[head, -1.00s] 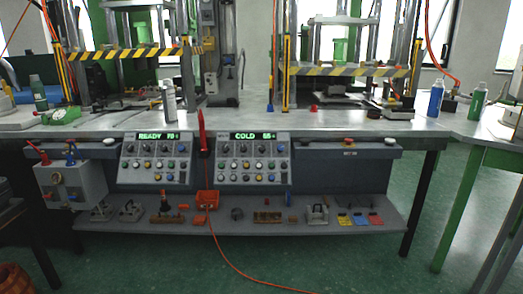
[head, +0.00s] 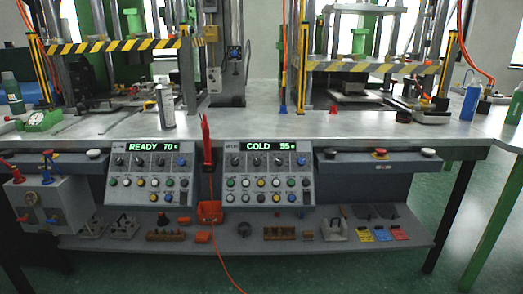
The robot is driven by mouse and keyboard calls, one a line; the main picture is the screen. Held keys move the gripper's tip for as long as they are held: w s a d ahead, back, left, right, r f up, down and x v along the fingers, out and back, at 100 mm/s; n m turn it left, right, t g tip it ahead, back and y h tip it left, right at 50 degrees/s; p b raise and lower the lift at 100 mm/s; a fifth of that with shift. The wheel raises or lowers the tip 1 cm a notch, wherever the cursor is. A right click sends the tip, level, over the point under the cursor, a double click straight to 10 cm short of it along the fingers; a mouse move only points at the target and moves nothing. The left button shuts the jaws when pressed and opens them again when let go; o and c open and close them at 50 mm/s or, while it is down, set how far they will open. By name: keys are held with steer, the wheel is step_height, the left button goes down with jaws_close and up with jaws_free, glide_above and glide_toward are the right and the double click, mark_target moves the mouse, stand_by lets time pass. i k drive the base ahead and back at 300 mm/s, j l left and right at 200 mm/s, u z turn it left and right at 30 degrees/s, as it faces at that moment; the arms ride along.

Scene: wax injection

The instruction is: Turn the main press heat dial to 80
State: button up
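Two grey control panels hang on the front of the workbench. The left panel (head: 150,172) has a green display (head: 157,147) reading READY 70 c. The right panel (head: 268,172) has a green display (head: 270,146) reading COLD 55 c. Each panel carries rows of small dark dials and coloured buttons. Their labels are too small to read, so I cannot tell which dial is the heat dial or which panel belongs to the main press. My gripper is not in view.
The grey bench top (head: 240,124) spans the view, with two presses behind striped guard bars (head: 370,67). A spray can (head: 165,106) stands on it. A red handle (head: 206,140) rises between the panels. The lower shelf (head: 250,245) holds tools. An orange cable (head: 222,262) hangs onto the floor.

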mark_target(279, 161)
steer(key=i+l+u, duration=0.1)
steer(key=i, duration=0.3)
steer(key=i+l+u, duration=0.1)
steer(key=i+l, duration=0.2)
steer(key=i+l+u, duration=0.1)
steer(key=i+l, duration=0.15)
steer(key=i, duration=0.2)
steer(key=i+l, duration=0.1)
steer(key=l, duration=0.3)
steer(key=i+l+u, duration=0.15)
steer(key=l, duration=0.6)
steer(key=l+u, duration=0.1)
steer(key=l, duration=0.85)
